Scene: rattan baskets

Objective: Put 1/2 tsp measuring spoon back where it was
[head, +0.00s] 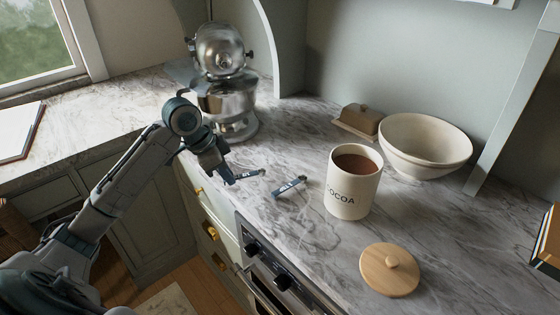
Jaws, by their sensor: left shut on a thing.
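My left gripper (231,179) is low over the marble counter near its front edge, shut on a small dark blue measuring spoon (249,173). The held spoon points to the right from the fingertips. A second blue measuring spoon (289,187) lies on the counter just right of it, apart from the gripper. Both have pale markings too small to read, so I cannot tell which is the 1/2 tsp. My right gripper is not in view.
A cocoa canister (345,204) stands open right of the spoons, its wooden lid (375,271) in front. A stand mixer (243,128) stands behind my gripper. A butter dish (352,124) and cream bowl (410,168) stand at the back. Marble is clear between the mixer and canister.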

